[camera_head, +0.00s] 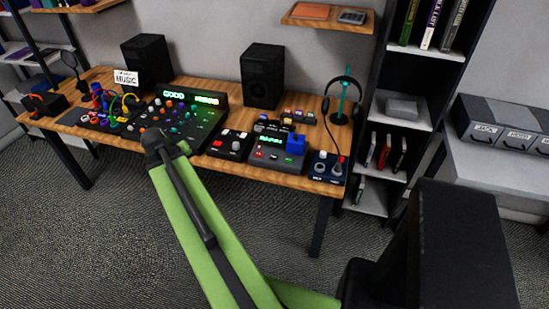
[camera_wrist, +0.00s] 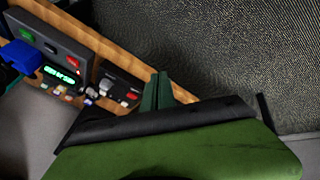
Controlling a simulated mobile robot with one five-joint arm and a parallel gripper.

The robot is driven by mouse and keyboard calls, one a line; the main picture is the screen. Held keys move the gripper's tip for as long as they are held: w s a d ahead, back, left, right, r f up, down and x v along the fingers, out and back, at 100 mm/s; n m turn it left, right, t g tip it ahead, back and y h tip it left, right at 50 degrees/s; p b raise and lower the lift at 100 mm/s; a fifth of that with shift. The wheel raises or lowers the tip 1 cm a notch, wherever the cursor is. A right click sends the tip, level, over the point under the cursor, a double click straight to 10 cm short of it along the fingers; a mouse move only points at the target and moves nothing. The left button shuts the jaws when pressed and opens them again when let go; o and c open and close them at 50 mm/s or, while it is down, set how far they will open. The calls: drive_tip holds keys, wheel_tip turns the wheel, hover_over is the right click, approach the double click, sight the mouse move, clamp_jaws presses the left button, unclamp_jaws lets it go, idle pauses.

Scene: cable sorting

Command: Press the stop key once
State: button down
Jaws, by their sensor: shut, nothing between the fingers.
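The grey recorder box (camera_head: 277,152) with a green lit display stands near the front right of the desk. It also shows in the wrist view (camera_wrist: 50,52). Its front row has a red key (camera_wrist: 73,62), a grey key (camera_wrist: 50,48) and a green key (camera_wrist: 26,34). The key labels are too small to read, so I cannot tell which says stop. A blue block (camera_head: 295,143) sits on the box's right side. My gripper (camera_wrist: 158,90) is shut and empty, apart from the keys. In the head view its fingers cannot be made out beyond my arm's dark joint.
A small black box with red and white buttons (camera_head: 231,145) stands left of the recorder, and a mixer (camera_head: 180,120) further left. A dark blue unit with knobs (camera_head: 327,166) and a headphone stand (camera_head: 341,105) are at the right. The carpet (camera_head: 110,230) in front is clear.

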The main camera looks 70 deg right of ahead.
drive_tip(key=s+d+r+m+g+h, duration=0.2)
drive_tip(key=s+d+m, duration=0.1)
drive_tip(key=s+d, duration=1.05)
drive_tip(key=r+m+g+h, duration=0.1)
drive_tip(key=r+m, duration=0.1)
hover_over(272, 158)
drive_tip(key=shift+s+f+b, duration=0.1)
drive_tip(key=shift+f+b, duration=0.05)
drive_tip(key=shift+b, duration=0.2)
wheel_tip(272, 158, down, 9)
drive_tip(key=b, duration=0.9)
drive_tip(key=shift+f+b, duration=0.3)
